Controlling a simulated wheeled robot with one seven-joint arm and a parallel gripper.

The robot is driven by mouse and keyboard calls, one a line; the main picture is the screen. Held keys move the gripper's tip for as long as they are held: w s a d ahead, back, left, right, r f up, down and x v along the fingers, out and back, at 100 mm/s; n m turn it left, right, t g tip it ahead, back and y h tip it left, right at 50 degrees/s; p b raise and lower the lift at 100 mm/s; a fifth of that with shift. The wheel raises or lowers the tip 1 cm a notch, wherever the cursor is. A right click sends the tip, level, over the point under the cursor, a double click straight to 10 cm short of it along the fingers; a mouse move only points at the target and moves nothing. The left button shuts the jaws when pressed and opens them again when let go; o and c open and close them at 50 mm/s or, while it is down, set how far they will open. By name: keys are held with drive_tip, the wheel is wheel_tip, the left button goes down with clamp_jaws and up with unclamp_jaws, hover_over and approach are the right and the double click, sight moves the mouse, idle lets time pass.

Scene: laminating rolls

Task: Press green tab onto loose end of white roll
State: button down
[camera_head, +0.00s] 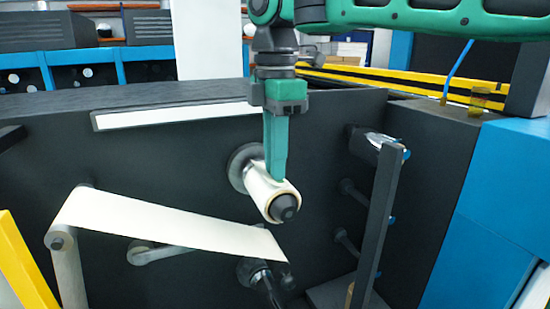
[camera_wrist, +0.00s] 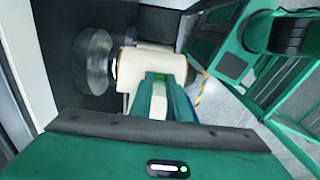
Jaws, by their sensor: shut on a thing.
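The white roll (camera_head: 262,190) sits on a spindle that sticks out of the dark machine panel. It also shows in the wrist view (camera_wrist: 145,62). My gripper (camera_head: 277,180) points down, with its fingertips at the roll's upper front side; they appear to touch it, though exact contact is hard to tell. Most of the tab is hidden by the fingers. The roll's loose end cannot be made out clearly.
A white web (camera_head: 170,222) runs from a roller at left to a pointed end below the roll. A dark upright bar (camera_head: 378,225) stands to the right, near several small rollers. A blue cabinet (camera_head: 500,215) is at far right and a yellow bar (camera_head: 25,262) at lower left.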

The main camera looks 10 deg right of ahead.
drive_tip(key=shift+f, duration=0.1)
idle(0.3)
drive_tip(key=c, duration=1.6)
unclamp_jaws()
